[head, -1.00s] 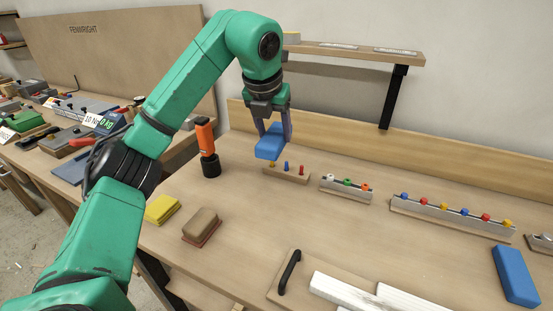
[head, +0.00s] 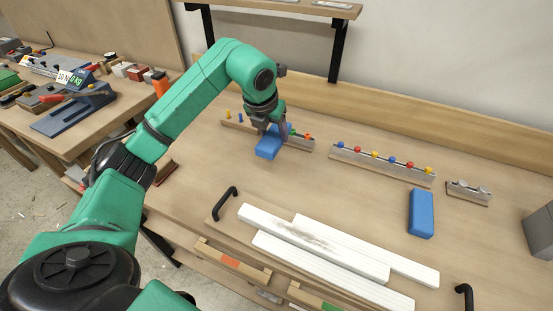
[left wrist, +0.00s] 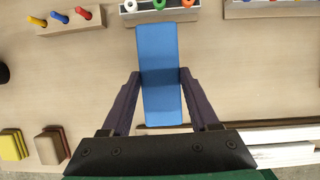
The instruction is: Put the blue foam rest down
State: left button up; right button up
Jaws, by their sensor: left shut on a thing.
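My left gripper (head: 271,134) is shut on a blue foam rest (head: 267,147), a long block, in the head view. In the left wrist view the foam rest (left wrist: 159,45) lies lengthwise between the two dark fingers of the gripper (left wrist: 160,78). It is low over the bench top, in front of a rail with coloured rings; I cannot tell whether it touches the wood. A second blue block (head: 421,213) lies on the bench further right, apart from the gripper. My right gripper is not in view.
The ring rail (head: 302,143), a peg block (left wrist: 70,20) and a rail of coloured knobs (head: 380,163) stand behind. White boards (head: 330,245) lie at the front between black handles. Bare bench top (head: 345,195) lies between the held rest and the second blue block.

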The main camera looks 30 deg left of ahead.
aim_at(270, 145)
pick_arm(q)
jog(key=f, duration=0.6)
jog(key=f+p, duration=0.1)
jog(key=f, duration=0.1)
jog(key=shift+d+f, duration=0.3)
jog(key=shift+f, duration=0.4)
jog(key=shift+d+f, duration=0.1)
jog(key=shift+f, duration=0.05)
jog(key=o, duration=1.1)
jog(key=shift+o, duration=1.2)
jog(key=shift+r, duration=0.35)
jog(key=b+v, duration=0.1)
jog(key=v, duration=1)
jog(key=shift+s+r, duration=0.25)
jog(key=shift+r, duration=0.1)
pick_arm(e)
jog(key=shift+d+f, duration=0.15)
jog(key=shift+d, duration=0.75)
